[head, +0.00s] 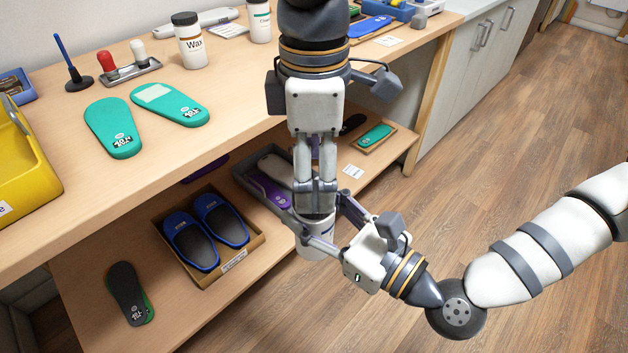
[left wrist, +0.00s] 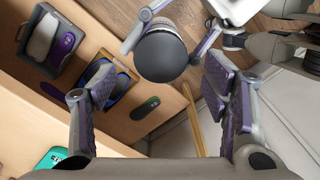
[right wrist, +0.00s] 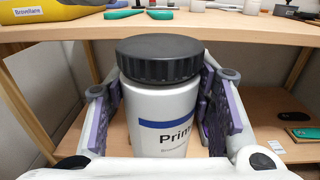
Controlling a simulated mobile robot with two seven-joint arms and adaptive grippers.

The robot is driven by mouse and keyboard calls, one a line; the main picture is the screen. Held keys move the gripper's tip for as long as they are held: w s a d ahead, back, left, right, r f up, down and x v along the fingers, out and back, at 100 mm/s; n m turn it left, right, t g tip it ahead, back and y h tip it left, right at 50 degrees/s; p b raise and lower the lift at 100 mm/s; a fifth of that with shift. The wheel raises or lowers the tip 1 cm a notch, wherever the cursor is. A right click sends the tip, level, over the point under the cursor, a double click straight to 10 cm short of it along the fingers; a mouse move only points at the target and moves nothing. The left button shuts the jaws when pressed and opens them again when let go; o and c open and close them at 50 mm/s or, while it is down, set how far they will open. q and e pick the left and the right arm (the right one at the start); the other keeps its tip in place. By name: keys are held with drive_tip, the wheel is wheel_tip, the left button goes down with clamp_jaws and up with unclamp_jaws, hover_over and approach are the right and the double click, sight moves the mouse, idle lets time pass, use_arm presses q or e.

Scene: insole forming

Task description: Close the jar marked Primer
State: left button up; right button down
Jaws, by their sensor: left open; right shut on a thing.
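The Primer jar (head: 314,249) is white with a blue band; its name shows partly in the right wrist view (right wrist: 165,115). My right gripper (head: 320,212) is shut on the jar's sides and holds it upright in front of the bench. A dark ribbed lid (right wrist: 160,60) sits level on the jar's mouth; I cannot tell how tight it is. My left gripper (head: 316,184) points down above the jar, open and empty. In the left wrist view the lid (left wrist: 162,57) appears just beyond the open left fingers, apart from them.
The bench top (head: 240,90) carries green insoles (head: 113,127), a Wax jar (head: 189,42) and a yellow bin (head: 22,160). The lower shelf (head: 185,300) holds a box of blue slippers (head: 205,232) behind and left of the jar. The floor (head: 500,150) to the right is clear.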

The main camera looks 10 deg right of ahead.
use_arm(q)
drive_tip(key=shift+r, duration=0.6)
drive_tip(key=o, duration=0.5)
drive_tip(key=shift+o, duration=0.2)
wheel_tip(320, 180, up, 12)
drive_tip(key=shift+f, duration=0.15)
